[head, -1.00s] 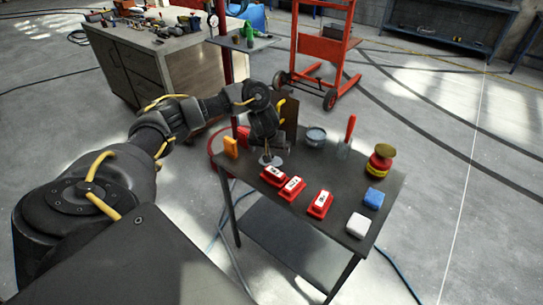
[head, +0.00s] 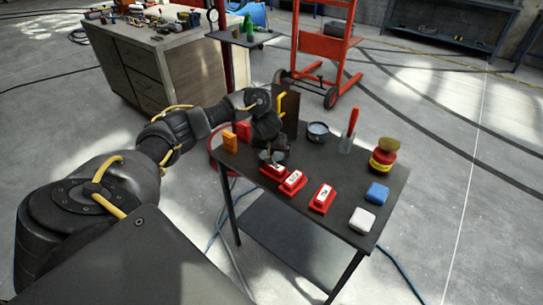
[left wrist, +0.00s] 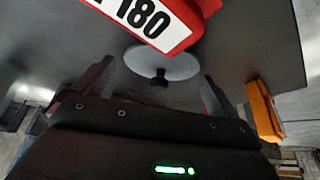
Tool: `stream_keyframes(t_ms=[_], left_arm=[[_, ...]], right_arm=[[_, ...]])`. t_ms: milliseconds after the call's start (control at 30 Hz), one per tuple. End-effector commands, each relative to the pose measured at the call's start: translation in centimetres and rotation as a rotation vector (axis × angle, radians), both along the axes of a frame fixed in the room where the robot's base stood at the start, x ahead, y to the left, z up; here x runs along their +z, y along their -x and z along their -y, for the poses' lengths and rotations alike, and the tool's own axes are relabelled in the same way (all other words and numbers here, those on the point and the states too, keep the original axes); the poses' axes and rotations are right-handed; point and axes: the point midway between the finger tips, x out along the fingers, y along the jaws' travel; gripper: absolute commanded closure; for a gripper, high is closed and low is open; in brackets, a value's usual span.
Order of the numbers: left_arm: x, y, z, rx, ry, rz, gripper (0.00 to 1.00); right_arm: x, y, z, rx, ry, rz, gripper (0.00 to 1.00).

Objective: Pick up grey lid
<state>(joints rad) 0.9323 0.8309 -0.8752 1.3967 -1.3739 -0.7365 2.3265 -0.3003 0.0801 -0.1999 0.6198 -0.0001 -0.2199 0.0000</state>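The grey lid (left wrist: 163,66) is a round light-grey disc with a dark knob. It lies on the dark tabletop in the left wrist view, partly overlapped by a red block marked 180. In the head view it is mostly hidden beneath my left gripper (head: 271,156). The left gripper (left wrist: 155,85) is open, its two fingers apart on either side of the knob; I cannot tell whether either touches the lid. My right gripper is not in view.
Several red blocks with white labels (head: 322,198) stand close beside the lid. An orange block (head: 230,142) is at the table's left edge. A round grey tin (head: 318,132), a red-handled tool (head: 350,128), a red-and-yellow jar (head: 383,160), and blue (head: 377,193) and white (head: 362,220) blocks are farther right.

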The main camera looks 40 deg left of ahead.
Motion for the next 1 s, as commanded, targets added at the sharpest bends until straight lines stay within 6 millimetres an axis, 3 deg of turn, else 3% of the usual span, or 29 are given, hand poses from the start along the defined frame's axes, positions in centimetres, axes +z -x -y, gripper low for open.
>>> stream_keyframes(t_ms=[33,300,733,900,1000], left_arm=[[0.0,0.0,0.0,0.0,0.0,0.0,0.09],[0.0,0.0,0.0,0.0,0.0,0.0,0.42],[1.0,-0.1,0.0,-0.001,0.001,0.003,0.43],[3.6,-0.1,0.0,0.0,-0.001,0.004,0.43],[5.8,1.3,0.1,-0.004,-0.005,0.003,0.43]], right_arm=[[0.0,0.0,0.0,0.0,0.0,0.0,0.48],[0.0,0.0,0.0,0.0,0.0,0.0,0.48],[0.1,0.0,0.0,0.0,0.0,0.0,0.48],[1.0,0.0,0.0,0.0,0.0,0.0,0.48],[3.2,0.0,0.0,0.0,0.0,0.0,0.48]])
